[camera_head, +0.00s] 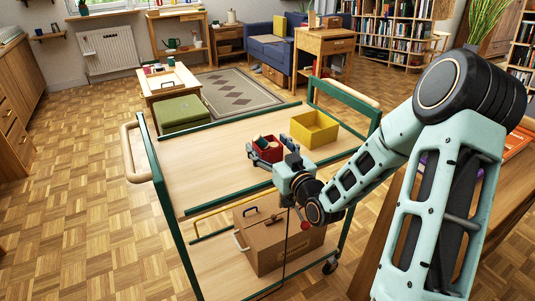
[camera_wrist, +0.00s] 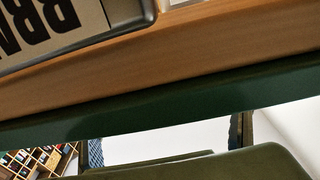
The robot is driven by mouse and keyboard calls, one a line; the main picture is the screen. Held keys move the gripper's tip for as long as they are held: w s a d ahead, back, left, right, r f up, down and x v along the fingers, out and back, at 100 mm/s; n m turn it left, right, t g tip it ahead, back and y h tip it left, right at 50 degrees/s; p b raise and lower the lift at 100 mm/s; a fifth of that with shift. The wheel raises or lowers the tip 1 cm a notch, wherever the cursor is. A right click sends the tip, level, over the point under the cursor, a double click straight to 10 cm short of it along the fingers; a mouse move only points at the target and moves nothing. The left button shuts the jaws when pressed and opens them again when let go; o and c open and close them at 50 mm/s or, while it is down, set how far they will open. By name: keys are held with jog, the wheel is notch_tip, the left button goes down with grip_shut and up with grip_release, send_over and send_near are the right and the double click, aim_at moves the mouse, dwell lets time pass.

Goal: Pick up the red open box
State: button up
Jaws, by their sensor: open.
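The red open box (camera_head: 268,155) sits on the wooden top of a green-framed cart (camera_head: 205,165), with something small and dark showing in it. My gripper (camera_head: 271,154) is open, low over the cart top at the near side of the red box. Its fingers appear on either side of the box and partly cover it; I cannot tell whether they touch it. The wrist view does not clearly show the red box.
A yellow open box (camera_head: 315,131) stands just behind and right of the red box. The cart has a green rail and raised handles. A cardboard box (camera_head: 275,240) is on the lower shelf. The cart top's left part is clear. A wooden table edge (camera_head: 385,230) is at right.

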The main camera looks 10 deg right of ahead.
jog(key=shift+c, duration=0.6)
jog(key=c, duration=1.1)
jog(key=shift+r, duration=0.15)
